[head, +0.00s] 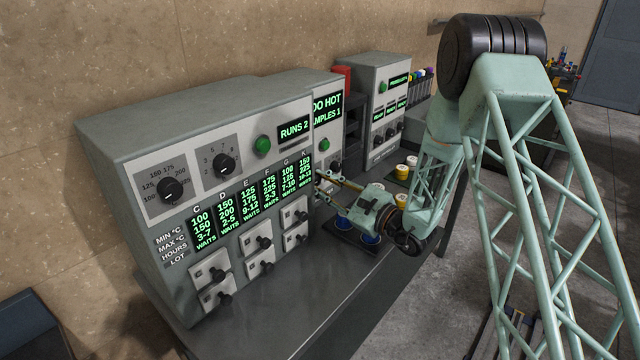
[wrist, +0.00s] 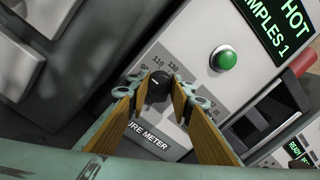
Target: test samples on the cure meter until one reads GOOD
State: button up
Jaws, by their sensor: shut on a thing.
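My gripper (wrist: 158,90) has its fingers on both sides of a black knob (wrist: 159,84) and is shut on it. The knob sits on the cure meter (wrist: 178,128), with numbers such as 110 and 130 around it. The meter's screen (wrist: 277,24) is partly cut off; "HOT" and "SAMPLES 1" can be read. In the head view the same screen (head: 327,106) shows in part, and my gripper (head: 318,186) reaches the meter's front. Blue-sided samples (head: 371,237) stand on a dark tray (head: 352,236) below my wrist, partly hidden. Yellow and white samples (head: 402,172) stand further back.
A large panel (head: 200,130) at the left has dials, a RUNS 2 screen (head: 294,130) and several switches. A green button (wrist: 223,59) and a dark slot (wrist: 268,115) are near the knob. Another machine (head: 372,75) stands behind. The front of the bench (head: 270,310) is clear.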

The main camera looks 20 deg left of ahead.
jog(key=o, duration=0.9)
jog(key=shift+d, duration=0.1)
jog(key=shift+v, duration=5.9)
jog(key=shift+s, duration=0.1)
jog(key=shift+c, duration=0.3)
